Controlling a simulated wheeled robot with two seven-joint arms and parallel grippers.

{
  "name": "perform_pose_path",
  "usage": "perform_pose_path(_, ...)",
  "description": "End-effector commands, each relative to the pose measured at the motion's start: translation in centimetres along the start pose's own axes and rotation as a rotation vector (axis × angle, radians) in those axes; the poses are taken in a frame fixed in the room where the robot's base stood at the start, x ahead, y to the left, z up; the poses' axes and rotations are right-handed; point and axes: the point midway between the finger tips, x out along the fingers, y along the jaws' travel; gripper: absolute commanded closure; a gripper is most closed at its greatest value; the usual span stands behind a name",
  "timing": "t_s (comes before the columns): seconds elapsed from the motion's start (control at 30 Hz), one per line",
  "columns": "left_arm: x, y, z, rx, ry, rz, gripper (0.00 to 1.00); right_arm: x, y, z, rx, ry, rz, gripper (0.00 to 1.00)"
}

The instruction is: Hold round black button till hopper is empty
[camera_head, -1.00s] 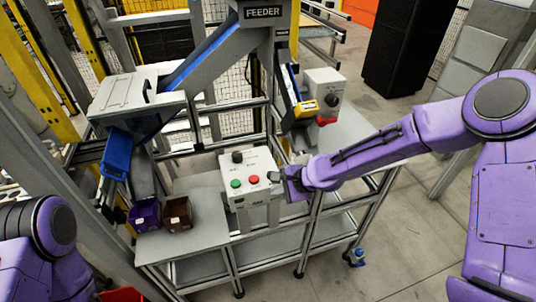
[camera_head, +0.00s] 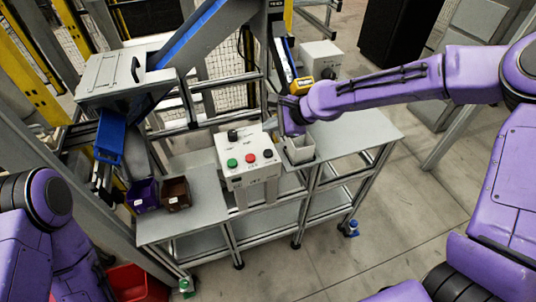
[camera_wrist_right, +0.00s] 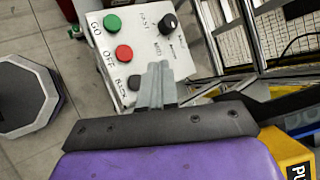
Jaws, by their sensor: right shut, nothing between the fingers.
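The round black button (camera_head: 268,153) is at the right end of the button row on the white control box (camera_head: 246,176). It also shows in the right wrist view (camera_wrist_right: 134,82), partly behind my fingers. My right gripper (camera_head: 285,122) is shut and empty, beside the box's upper right corner in the head view. In the right wrist view its fingertips (camera_wrist_right: 158,68) appear over the box face beside the black button; contact cannot be told. A grey lidded box (camera_head: 115,78), perhaps the hopper, stands at upper left; its contents are hidden. My left arm is at lower left, its gripper out of view.
A green button (camera_head: 232,163), a red button (camera_head: 250,158) and a black knob (camera_head: 233,134) share the box. A blue bin (camera_head: 110,138), purple bin (camera_head: 143,194) and brown bin (camera_head: 175,193) are left. A grey bin (camera_head: 300,150) stands below my right gripper.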

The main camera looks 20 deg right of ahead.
Motion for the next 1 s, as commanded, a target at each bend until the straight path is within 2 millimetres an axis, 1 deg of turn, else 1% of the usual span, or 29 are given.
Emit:
perform_pose_path(0.03,1.3,0.1,0.5,0.0,0.0,0.0,0.61,0.9,0.7,-0.7,0.0,0.0,0.0,1.0)
perform_pose_path(0.33,5.6,0.5,2.3,0.0,0.0,0.0,0.61,3.8,2.8,-2.8,-0.001,-0.001,-0.001,1.0)
perform_pose_path(0.57,5.9,0.5,2.4,0.0,0.0,0.0,0.61,5.0,3.7,-3.7,0.0,0.0,0.0,1.0)
perform_pose_path(1.0,5.8,0.5,2.4,0.0,0.0,0.0,0.61,5.1,3.7,-3.7,-0.001,0.001,0.0,1.0)
